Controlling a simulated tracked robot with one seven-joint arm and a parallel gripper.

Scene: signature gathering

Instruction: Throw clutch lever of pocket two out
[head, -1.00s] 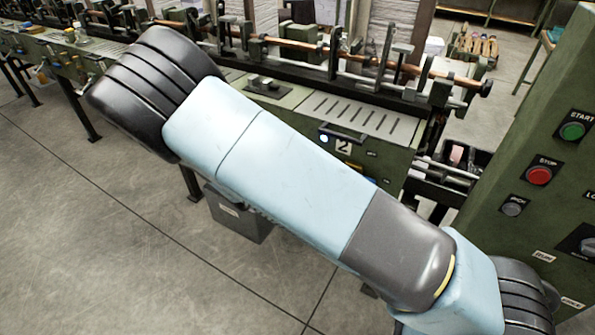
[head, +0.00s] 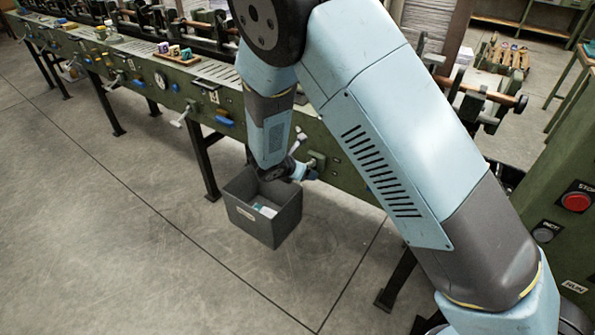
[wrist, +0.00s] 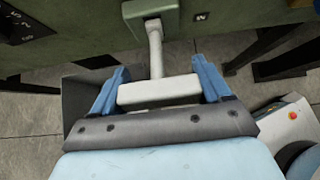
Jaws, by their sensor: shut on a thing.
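In the wrist view a pale grey clutch lever (wrist: 156,50) comes out of a block on the green machine front. Its wide crossbar handle (wrist: 158,91) lies between the two blue fingers of my gripper (wrist: 161,76), which is shut on it. In the head view my gripper (head: 302,172) is small, at the machine front just above a grey bin; my arm hides much of the panel around it.
An open grey bin (head: 262,222) with papers in it hangs or stands below the gripper. The green bench (head: 130,75) runs to the back left with other levers. A control cabinet with a red stop button (head: 576,202) stands right. Floor in front is clear.

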